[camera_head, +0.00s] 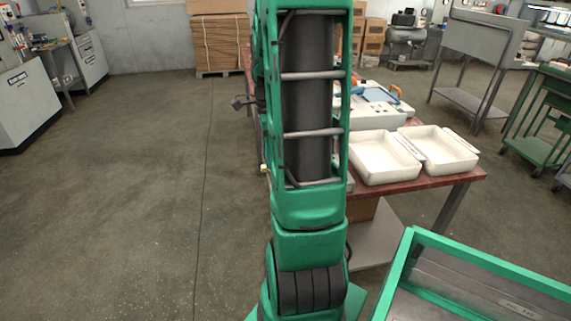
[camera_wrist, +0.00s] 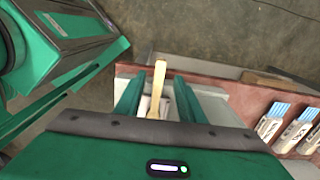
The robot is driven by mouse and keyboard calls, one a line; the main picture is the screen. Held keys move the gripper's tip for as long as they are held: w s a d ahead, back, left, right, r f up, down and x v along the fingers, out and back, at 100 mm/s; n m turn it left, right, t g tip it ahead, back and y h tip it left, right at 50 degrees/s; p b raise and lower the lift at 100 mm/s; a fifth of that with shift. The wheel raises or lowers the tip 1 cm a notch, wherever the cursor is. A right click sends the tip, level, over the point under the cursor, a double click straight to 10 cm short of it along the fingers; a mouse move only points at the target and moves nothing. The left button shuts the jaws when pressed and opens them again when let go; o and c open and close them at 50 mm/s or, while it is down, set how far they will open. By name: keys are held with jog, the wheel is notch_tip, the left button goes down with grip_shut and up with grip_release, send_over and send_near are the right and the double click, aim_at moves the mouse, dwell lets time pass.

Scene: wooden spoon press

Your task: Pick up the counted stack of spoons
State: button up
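In the wrist view, a pale wooden spoon (camera_wrist: 158,85) shows between the two green fingers of my gripper (camera_wrist: 156,82). The fingers are apart, with a visible gap on each side of the spoon, so my gripper looks open. The spoon's lower end is cut off by my gripper's body, and I cannot tell whether more spoons lie under it. A small whitish thing (camera_wrist: 144,107) shows beside it, partly hidden. In the head view, my arm hides much of the table, and I cannot make out the spoons there.
Several labelled bundles with blue ends (camera_wrist: 272,121) lie at the right in the wrist view. The reddish table (camera_head: 465,175) carries two white trays (camera_head: 385,176) (camera_head: 440,166) and a pale machine (camera_head: 372,115). A green-framed panel (camera_head: 480,262) stands front right. The floor at left is clear.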

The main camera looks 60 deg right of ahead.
jog(key=shift+f, duration=1.5)
grip_shut()
